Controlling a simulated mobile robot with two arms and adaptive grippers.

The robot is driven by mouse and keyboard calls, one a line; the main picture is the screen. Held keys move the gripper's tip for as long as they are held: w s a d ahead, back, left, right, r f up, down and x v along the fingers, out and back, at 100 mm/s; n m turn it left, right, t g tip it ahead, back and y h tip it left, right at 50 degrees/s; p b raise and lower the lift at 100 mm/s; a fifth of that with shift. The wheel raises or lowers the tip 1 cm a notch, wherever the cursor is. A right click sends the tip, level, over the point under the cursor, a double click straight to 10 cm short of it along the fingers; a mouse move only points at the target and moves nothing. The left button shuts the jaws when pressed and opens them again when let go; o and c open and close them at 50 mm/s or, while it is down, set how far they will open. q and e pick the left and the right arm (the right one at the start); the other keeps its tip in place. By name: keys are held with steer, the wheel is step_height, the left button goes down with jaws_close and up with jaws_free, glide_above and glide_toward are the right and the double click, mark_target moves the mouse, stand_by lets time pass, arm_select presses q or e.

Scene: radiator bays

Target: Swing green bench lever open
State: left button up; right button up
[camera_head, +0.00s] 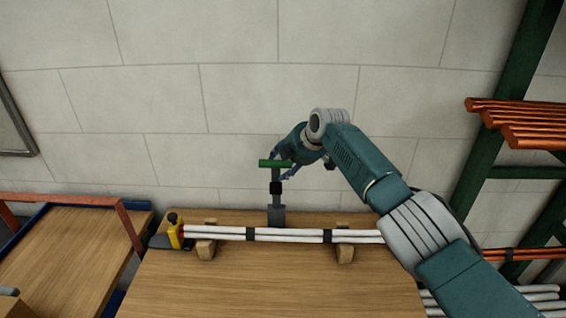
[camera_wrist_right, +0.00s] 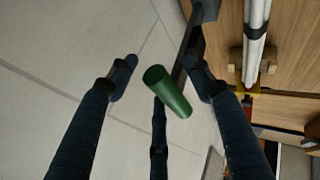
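The green lever handle (camera_head: 276,163) is a short bar across the top of a dark upright stem (camera_head: 276,188). The stem stands on a grey base (camera_head: 276,215) at the back edge of the wooden bench (camera_head: 270,285). My right gripper (camera_head: 284,168) is at the handle, coming in from the right. In the right wrist view the green handle (camera_wrist_right: 167,91) lies between the spread fingers of the gripper (camera_wrist_right: 160,78). The fingers are apart with gaps on both sides; I cannot tell whether any finger touches it. My left gripper is not in view.
White pipes (camera_head: 290,235) with black bands lie across wooden blocks (camera_head: 345,253) on the bench. A yellow and black tool (camera_head: 175,232) stands at their left end. Copper pipes (camera_head: 530,118) rest on a green rack at right. A wooden-topped cart (camera_head: 65,250) stands left. The bench front is clear.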

steer(key=shift+w+f, duration=0.1)
steer(key=shift+w, duration=0.15)
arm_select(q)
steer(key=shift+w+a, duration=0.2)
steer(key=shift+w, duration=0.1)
arm_select(e)
steer(key=shift+r, duration=0.25)
steer(key=shift+a, duration=0.1)
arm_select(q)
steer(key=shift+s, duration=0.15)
arm_select(e)
steer(key=shift+r, duration=0.15)
steer(key=shift+r, duration=0.1)
steer(key=shift+s+r, duration=0.25)
steer(key=shift+r, duration=0.1)
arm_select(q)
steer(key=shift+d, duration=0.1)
arm_select(e)
steer(key=v, duration=1)
steer(key=shift+s+d, duration=0.4)
steer(key=shift+d, duration=0.05)
